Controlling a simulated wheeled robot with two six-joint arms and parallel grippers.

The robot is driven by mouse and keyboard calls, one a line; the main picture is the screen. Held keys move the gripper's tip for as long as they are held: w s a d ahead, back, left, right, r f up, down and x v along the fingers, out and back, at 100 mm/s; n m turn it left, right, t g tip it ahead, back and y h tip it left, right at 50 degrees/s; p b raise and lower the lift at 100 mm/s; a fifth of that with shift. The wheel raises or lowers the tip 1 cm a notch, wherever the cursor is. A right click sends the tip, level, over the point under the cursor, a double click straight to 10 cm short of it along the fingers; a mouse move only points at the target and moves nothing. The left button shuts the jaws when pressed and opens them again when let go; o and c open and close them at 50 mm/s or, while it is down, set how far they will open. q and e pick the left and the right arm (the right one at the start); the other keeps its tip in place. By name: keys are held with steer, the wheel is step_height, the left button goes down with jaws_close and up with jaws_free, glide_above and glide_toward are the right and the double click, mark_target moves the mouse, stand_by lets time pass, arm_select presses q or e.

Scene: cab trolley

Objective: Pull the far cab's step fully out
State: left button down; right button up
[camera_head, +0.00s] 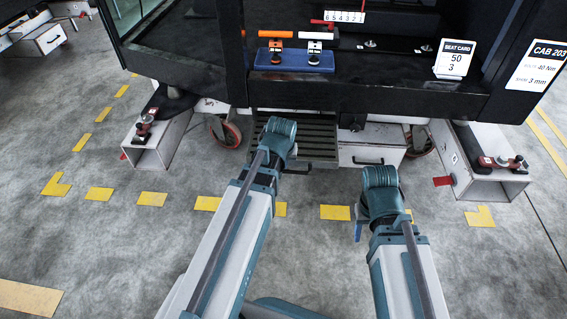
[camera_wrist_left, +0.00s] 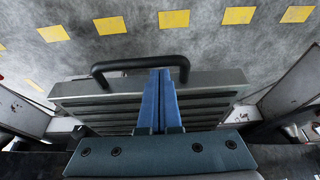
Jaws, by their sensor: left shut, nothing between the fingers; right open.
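The cab (camera_head: 365,90) in front of me is marked CAB 203. Its dark slatted step (camera_head: 318,140) sits low under the door edge, with its front end out over the floor. A black bar handle (camera_head: 298,171) is on the step's front and shows partly beside my left arm. In the left wrist view my left gripper (camera_wrist_left: 161,72) is shut and empty over the slats (camera_wrist_left: 100,102). Its fingertips lie at the right part of the handle (camera_wrist_left: 125,64); whether they touch it I cannot tell. My right gripper (camera_head: 358,231) is open, low over the floor right of the step.
A white box (camera_head: 372,155) with a black handle is right of the step. White outrigger beams (camera_head: 158,145) (camera_head: 480,178) stand at both sides. A blue tray (camera_head: 293,60) with tools and a seat card (camera_head: 455,59) are on the cab floor. Floor in front is clear, with yellow marks.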

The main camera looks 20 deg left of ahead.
arm_select(q)
steer(key=a+p+v, duration=0.1)
steer(key=p+v, duration=0.7)
steer(key=v, duration=0.1)
steer(key=shift+d+r, duration=0.15)
steer(key=shift+d, duration=0.35)
steer(key=shift+s, duration=0.1)
steer(key=s+d+r+m+g+p, duration=0.1)
steer(key=s+d+r+p, duration=0.3)
steer(key=r+p, duration=0.4)
steer(key=s+d+r+m+g+p, duration=0.1)
steer(key=s+d+r+m+p, duration=0.2)
steer(key=d+r+p, duration=0.4)
steer(key=s+d+r+m+g+p, duration=0.2)
steer(key=s+d+r+p, duration=0.3)
steer(key=r+p, duration=0.4)
steer(key=shift+d+r+m+p, duration=0.2)
steer(key=shift+d+m+p, duration=0.4)
steer(key=shift+p, duration=0.35)
steer(key=shift+s+a, duration=0.1)
